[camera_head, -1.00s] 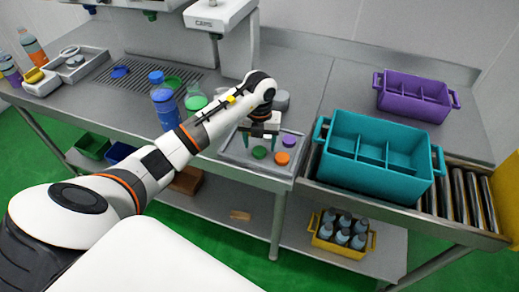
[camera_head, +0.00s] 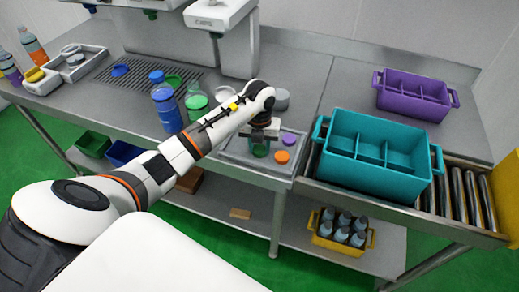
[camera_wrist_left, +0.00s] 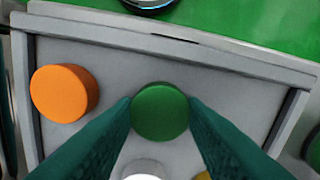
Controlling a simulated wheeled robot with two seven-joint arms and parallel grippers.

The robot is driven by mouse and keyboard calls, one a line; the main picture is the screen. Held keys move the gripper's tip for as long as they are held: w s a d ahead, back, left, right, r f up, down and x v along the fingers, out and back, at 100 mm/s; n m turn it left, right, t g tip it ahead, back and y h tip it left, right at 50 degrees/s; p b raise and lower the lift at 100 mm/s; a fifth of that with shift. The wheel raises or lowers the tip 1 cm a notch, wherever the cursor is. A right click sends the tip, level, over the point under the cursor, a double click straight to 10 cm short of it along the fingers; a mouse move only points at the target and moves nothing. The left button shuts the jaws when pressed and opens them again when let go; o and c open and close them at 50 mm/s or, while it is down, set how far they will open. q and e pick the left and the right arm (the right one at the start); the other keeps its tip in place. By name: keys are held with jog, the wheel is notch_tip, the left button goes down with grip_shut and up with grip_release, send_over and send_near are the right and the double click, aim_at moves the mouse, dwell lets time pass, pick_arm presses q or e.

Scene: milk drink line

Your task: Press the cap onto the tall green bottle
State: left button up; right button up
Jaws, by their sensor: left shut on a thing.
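My left gripper (camera_head: 260,146) is down at the grey cap tray (camera_head: 232,152). In the left wrist view its two teal fingers (camera_wrist_left: 160,116) are closed on the sides of a round green cap (camera_wrist_left: 160,111), which is at the tray floor; I cannot tell whether it is lifted. A bottle with green contents (camera_head: 197,104) stands on the counter to the left of the gripper, partly behind my left arm. Its top is too small to make out. My right gripper is not in view.
An orange cap (camera_head: 282,157) and a purple cap (camera_head: 288,139) lie in the tray. A blue bottle (camera_head: 166,110) stands left of the green one. A teal crate (camera_head: 372,178) stands right of the tray, and a purple crate (camera_head: 416,97) behind it.

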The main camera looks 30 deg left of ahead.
aim_at(260, 149)
pick_arm(q)
notch_tip(260, 149, up, 10)
jog(key=b, duration=0.1)
jog(key=shift+b, duration=0.4)
